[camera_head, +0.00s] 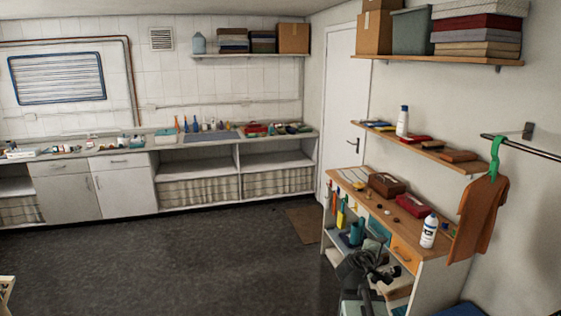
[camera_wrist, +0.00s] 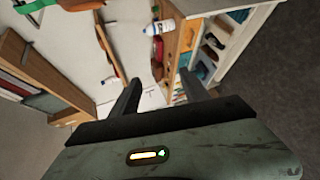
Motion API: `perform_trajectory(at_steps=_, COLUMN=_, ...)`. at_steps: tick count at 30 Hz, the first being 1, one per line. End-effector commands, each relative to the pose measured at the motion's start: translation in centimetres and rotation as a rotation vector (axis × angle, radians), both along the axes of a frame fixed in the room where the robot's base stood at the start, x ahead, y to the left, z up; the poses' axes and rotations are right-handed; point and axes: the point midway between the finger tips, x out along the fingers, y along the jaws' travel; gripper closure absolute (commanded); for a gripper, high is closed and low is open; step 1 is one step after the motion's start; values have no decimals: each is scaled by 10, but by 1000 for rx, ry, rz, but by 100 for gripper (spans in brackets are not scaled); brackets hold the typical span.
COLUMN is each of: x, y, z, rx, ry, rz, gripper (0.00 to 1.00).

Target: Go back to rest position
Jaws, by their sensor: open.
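My gripper (camera_wrist: 160,92) shows in the wrist view with its two dark fingers apart and nothing between them. In the head view my dark arm is low at the right, in front of the wooden workbench (camera_head: 345,180). The gripper's fingertips are hard to make out there. The wrist view is turned and shows the workbench with a white bottle (camera_wrist: 160,27) and drawers beyond the fingers. I cannot tell how far the fingertips are from the bench.
The white bottle (camera_head: 429,231) stands at the bench's near end. A brown apron-like cloth (camera_head: 478,218) hangs from a wall rail by a green strip. Shelves (camera_head: 450,58) with boxes are above. The dark floor (camera_head: 170,265) at left is clear, with a sink counter (camera_head: 180,145) along the back wall.

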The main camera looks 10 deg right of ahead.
Motion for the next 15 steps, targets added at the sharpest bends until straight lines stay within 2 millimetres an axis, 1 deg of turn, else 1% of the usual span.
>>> perform_trajectory(at_steps=1, x=10, y=41, z=-30, rx=98, ry=-8, rz=6, gripper=46)
perform_trajectory(at_steps=2, x=12, y=63, z=-45, rx=163, ry=-9, rz=1, gripper=46)
perform_trajectory(at_steps=3, x=14, y=92, z=-64, rx=251, ry=-4, rz=-10, gripper=46)
perform_trajectory(at_steps=4, x=13, y=114, z=-78, rx=319, ry=3, rz=-21, gripper=46)
perform_trajectory(at_steps=5, x=12, y=136, z=-93, rx=387, ry=14, rz=-33, gripper=46)
perform_trajectory(at_steps=6, x=7, y=165, z=-112, rx=481, ry=34, rz=-55, gripper=46)
perform_trajectory(at_steps=7, x=2, y=186, z=-125, rx=551, ry=54, rz=-75, gripper=46)
perform_trajectory(at_steps=8, x=-5, y=207, z=-139, rx=623, ry=78, rz=-99, gripper=46)
perform_trajectory(at_steps=9, x=-16, y=233, z=-155, rx=718, ry=114, rz=-139, gripper=46)
perform_trajectory(at_steps=10, x=-25, y=251, z=-165, rx=788, ry=143, rz=-175, gripper=46)
perform_trajectory(at_steps=11, x=-37, y=267, z=-174, rx=859, ry=176, rz=-218, gripper=46)
perform_trajectory(at_steps=12, x=-53, y=284, z=-182, rx=954, ry=223, rz=-287, gripper=46)
perform_trajectory(at_steps=15, x=-89, y=318, z=-194, rx=1124, ry=330, rz=-433, gripper=46)
